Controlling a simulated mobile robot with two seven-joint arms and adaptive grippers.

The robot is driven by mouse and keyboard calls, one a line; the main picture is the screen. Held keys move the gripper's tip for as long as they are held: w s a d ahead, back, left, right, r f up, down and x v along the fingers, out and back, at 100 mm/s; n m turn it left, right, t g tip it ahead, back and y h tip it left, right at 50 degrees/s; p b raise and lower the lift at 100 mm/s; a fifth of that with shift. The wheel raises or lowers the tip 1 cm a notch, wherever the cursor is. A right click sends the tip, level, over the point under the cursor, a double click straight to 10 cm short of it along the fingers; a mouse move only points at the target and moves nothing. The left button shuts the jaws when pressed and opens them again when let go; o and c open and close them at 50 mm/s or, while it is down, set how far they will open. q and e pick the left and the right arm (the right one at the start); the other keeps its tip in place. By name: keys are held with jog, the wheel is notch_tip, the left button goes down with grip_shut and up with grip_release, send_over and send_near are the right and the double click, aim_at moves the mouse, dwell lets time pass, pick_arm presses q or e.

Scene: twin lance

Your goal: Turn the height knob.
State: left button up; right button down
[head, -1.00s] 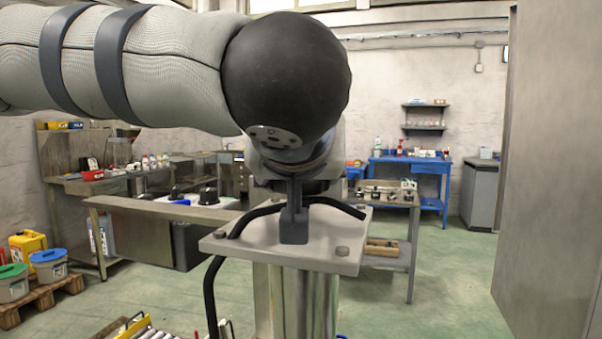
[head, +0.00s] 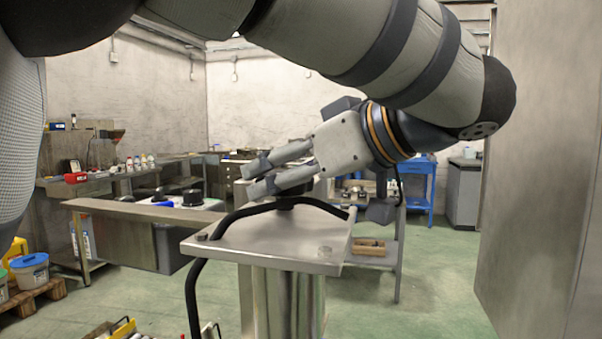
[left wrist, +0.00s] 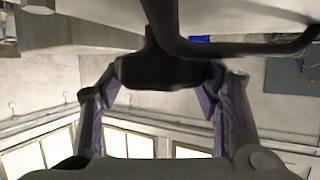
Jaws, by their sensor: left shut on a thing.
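My left gripper (head: 252,179) reaches in from the upper right over a flat metal plate (head: 225,244) on a post. Its fingers point left, just above the plate. A dark knob (left wrist: 165,72) shows in the left wrist view between the purple-padded fingers of the left gripper (left wrist: 160,95), which is shut on it. A dark stem joins the knob to the plate side, at the top of that view. In the head view the fingers hide most of the knob. My right gripper is not in view.
A black hose (head: 192,290) curves over the plate and down its left side. A bench (head: 120,207) stands behind on the left, and a blue table (head: 420,180) at the back. A tall grey panel (head: 540,150) closes the right side. Green floor is clear at the lower right.

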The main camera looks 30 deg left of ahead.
pick_arm(q)
jog(key=shift+n+g, duration=0.6)
jog(key=shift+g, duration=0.1)
jog(key=o, duration=1.2)
